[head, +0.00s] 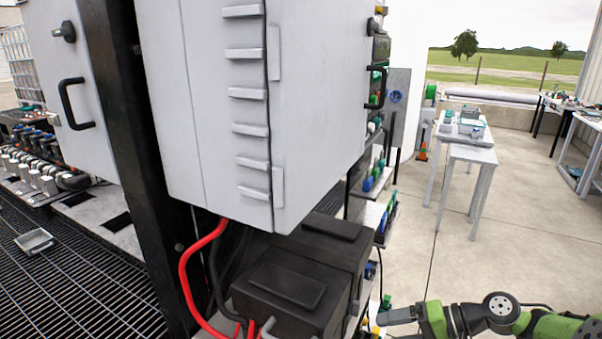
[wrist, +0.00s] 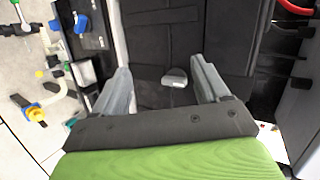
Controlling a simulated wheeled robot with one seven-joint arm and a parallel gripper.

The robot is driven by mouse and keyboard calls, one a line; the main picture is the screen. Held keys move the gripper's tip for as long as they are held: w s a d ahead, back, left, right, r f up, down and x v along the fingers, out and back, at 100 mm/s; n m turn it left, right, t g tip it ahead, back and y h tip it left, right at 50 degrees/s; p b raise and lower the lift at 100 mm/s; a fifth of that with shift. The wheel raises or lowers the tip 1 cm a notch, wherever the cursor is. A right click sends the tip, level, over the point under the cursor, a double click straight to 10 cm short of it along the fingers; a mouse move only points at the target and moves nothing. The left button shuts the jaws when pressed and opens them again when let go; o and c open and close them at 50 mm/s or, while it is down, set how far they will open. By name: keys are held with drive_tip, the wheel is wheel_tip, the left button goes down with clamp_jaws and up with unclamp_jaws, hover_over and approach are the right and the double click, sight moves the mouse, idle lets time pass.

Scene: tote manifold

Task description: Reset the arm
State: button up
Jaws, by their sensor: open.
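My gripper (wrist: 160,72) shows in the wrist view with its two grey fingers spread apart. Nothing is held between them. Black boxes lie beyond the fingers, and a small pale grey piece (wrist: 175,77) shows in the gap, apart from both fingers. In the head view my gripper (head: 384,317) is at the bottom, right of the black boxes (head: 290,285). My green and dark arm reaches in from the lower right corner there.
A large grey cabinet (head: 220,130) hangs above the black boxes, with red cables (head: 190,270) running down. A shelf with blue and green fittings (head: 378,175) stands beside it. Concrete floor (head: 500,230) is clear before the white table (head: 465,150). Metal grating (head: 70,280) lies left.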

drive_tip(key=s+a+r+n+g+h+p, duration=0.1)
drive_tip(key=s+a+r+n+h+p, duration=0.15)
drive_tip(key=s+a+r+h, duration=0.75)
drive_tip(key=s+d+r+t+h+p, duration=0.1)
drive_tip(key=s+r, duration=0.5)
drive_tip(key=s, duration=0.6)
drive_tip(key=shift+s+d+r+n+t+h, duration=0.15)
drive_tip(key=shift+s+d+n+t+h, duration=0.35)
drive_tip(key=shift+d+t, duration=0.65)
drive_tip(key=shift+w, duration=0.1)
